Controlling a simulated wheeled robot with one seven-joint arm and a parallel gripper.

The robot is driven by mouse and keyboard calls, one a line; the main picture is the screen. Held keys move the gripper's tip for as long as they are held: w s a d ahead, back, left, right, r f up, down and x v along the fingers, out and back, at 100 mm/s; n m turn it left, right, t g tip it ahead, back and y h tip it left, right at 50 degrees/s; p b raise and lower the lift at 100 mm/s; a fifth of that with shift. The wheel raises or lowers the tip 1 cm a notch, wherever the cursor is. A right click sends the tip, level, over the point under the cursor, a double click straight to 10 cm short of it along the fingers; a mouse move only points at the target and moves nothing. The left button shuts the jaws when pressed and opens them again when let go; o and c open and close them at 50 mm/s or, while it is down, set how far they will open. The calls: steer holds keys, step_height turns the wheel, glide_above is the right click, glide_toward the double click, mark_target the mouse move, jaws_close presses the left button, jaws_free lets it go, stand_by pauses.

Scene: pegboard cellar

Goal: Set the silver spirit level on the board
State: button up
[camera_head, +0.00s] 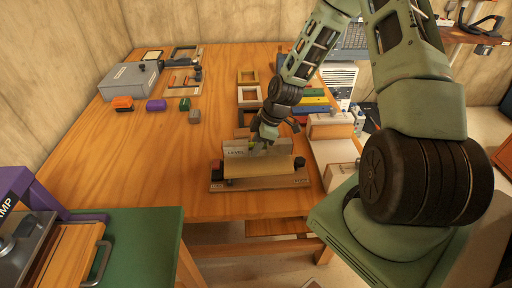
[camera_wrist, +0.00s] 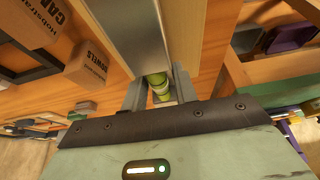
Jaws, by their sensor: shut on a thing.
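The silver spirit level (camera_head: 236,152) is a grey bar with "LEVEL" lettering, at the near edge of the wooden table in the head view. In the wrist view it is a long silver bar (camera_wrist: 130,30) with a green vial (camera_wrist: 158,86). My gripper (camera_head: 259,145) is shut on it near the vial; its fingers (camera_wrist: 158,92) sit on either side. A tan wooden board (camera_head: 258,170) lies just in front of the level, on a darker base with end pieces. I cannot tell whether the level touches the board.
A grey toolbox (camera_head: 128,80) and several small coloured blocks stand at the back left. Wooden frames (camera_head: 248,95) and coloured bars (camera_head: 314,101) lie behind my gripper. Cartons (camera_head: 331,126) stand to the right. The table's left middle (camera_head: 130,150) is clear.

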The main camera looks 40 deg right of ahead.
steer(key=shift+f, duration=0.65)
steer(key=shift+f+b, duration=0.3)
steer(key=shift+f, duration=0.15)
steer(key=o, duration=1.1)
steer(key=shift+r, duration=0.1)
